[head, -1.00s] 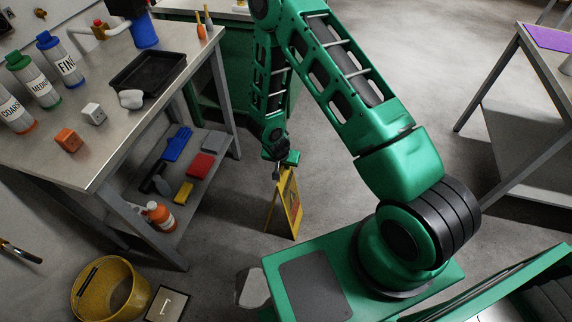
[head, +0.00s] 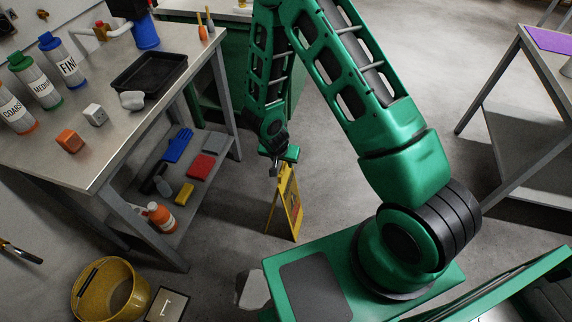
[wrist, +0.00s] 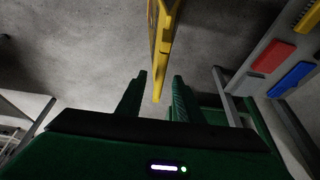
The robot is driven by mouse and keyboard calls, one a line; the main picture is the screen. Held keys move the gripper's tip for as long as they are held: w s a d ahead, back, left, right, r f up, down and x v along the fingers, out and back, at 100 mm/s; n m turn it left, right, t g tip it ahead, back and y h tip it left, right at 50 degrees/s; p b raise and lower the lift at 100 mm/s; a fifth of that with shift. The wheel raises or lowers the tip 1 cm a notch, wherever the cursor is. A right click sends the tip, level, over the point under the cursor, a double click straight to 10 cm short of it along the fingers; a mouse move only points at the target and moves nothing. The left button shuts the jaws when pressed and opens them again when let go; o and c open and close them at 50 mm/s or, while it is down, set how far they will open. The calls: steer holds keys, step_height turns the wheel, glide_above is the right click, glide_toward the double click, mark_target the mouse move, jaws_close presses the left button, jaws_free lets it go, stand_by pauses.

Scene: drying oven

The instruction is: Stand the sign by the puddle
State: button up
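The yellow folding sign (head: 288,205) stands upright on the floor with its legs spread, between the workbench and my base. My gripper (head: 281,167) is at the sign's top edge. In the wrist view the sign (wrist: 165,45) shows nearly edge-on, and its yellow end reaches between the two fingers of my gripper (wrist: 159,77). The fingers are apart, with gaps showing on both sides of the sign.
A workbench (head: 100,160) with bottles, a black tray (head: 148,72) and a lower shelf of several items stands left. A yellow bucket (head: 110,292) and a small framed plate (head: 165,304) are on the floor at bottom left. The floor right of the sign is clear.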

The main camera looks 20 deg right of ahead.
steer(key=shift+v, duration=2.6)
steer(key=shift+d, duration=0.1)
steer(key=s+d+r+g, duration=0.1)
steer(key=s+d+r, duration=0.3)
steer(key=d+r, duration=0.55)
steer(key=s+d+r+g, duration=0.1)
steer(key=s+d+r, duration=0.3)
steer(key=d+r, duration=0.55)
steer(key=s+r+y, duration=0.1)
steer(key=s+r, duration=0.6)
steer(key=s, duration=0.3)
steer(key=s+r+g+y, duration=0.1)
steer(key=s+r, duration=0.7)
steer(key=s, duration=0.3)
steer(key=shift+d+n+g+y, duration=0.3)
steer(key=shift+d+n+y, duration=0.1)
steer(key=shift+r, duration=0.1)
